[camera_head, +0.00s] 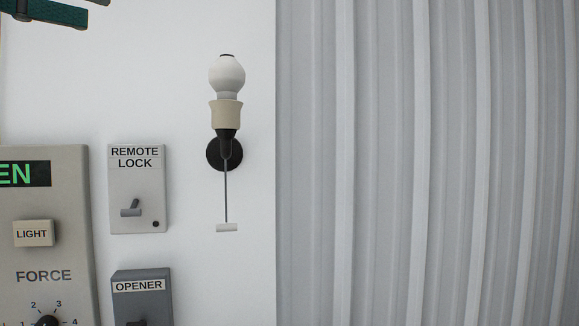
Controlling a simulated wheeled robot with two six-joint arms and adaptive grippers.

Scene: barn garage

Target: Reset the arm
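Neither of my grippers can be made out in the head view, and no arm of mine is clearly visible. What either gripper holds cannot be seen.
A wall lamp (226,75) with a pull cord is on the white wall, left of corrugated metal (430,160). A remote lock switch (137,190), an opener box (141,295) and a control panel (45,255) are at left. An unclear dark green thing (45,13) is top left.

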